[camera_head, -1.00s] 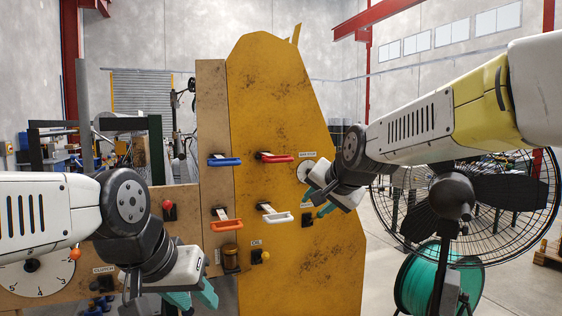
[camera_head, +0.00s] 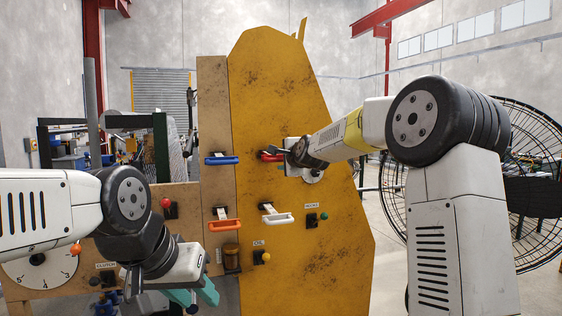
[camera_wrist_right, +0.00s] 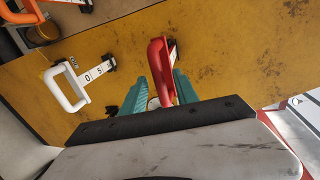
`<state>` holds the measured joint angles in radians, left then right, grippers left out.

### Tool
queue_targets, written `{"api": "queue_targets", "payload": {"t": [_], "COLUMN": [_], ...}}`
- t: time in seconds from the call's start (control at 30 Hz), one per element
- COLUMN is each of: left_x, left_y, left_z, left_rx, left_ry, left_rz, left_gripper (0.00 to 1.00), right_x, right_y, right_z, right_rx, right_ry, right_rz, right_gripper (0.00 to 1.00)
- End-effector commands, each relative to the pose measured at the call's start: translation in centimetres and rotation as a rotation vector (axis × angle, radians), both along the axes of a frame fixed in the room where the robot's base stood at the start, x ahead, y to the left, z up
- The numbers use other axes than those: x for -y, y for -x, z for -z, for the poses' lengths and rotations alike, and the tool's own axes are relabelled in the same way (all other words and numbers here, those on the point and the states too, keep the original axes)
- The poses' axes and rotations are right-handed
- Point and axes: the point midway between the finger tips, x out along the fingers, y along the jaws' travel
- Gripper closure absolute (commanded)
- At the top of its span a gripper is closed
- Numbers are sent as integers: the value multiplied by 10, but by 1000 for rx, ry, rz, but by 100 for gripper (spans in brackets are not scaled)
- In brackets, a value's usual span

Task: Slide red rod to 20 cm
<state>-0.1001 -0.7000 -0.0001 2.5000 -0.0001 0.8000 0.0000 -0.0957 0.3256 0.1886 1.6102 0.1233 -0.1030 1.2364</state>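The red rod (camera_head: 266,158) is a red handle on the upper part of the yellow panel, partly covered by my right gripper in the head view. In the right wrist view the red rod (camera_wrist_right: 157,62) shows between the teal fingers of my right gripper (camera_wrist_right: 158,88). One finger lies on each side of the rod, with a narrow gap visible; a firm grip does not show. No scale reading on the red rod is legible. My left gripper (camera_head: 193,296) is low at the left, with teal fingers apart and empty, away from the rod.
A blue handle (camera_head: 222,161), an orange handle (camera_head: 224,225) and a white handle (camera_head: 277,219) stick out nearby; the white one (camera_wrist_right: 66,87) bears a scale. A large fan (camera_head: 530,200) stands at right.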

Motion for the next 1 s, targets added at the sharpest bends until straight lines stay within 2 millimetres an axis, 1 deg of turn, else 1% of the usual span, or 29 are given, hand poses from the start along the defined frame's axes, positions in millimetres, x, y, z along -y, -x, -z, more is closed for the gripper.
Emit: {"api": "queue_targets", "payload": {"t": [0.03,0.13,0.4,0.43,0.57,0.6,1.0], "left_x": [0,0,0,0,0,0,0], "left_y": [0,0,0,0,0,0,0], "left_z": [0,0,0,0,0,0,0], "left_rx": [0,0,0,0,0,0,0], "left_ry": [0,0,0,0,0,0,0], "left_rz": [0,0,0,0,0,0,0], "left_gripper": [64,64,64,64,64,64,64], "right_x": [-3,-4,-4,-4,-4,-4,-4], "right_y": [-5,-10,-12,-12,-12,-12,-12], "right_z": [1,2,3,3,3,3,3], "right_rx": [0,0,0,0,0,0,-1], "right_ry": [1,1,2,2,2,2,2], "right_rz": [-2,0,0,0,0,0,-1], "right_gripper": [64,64,64,66,91,99,100]}}
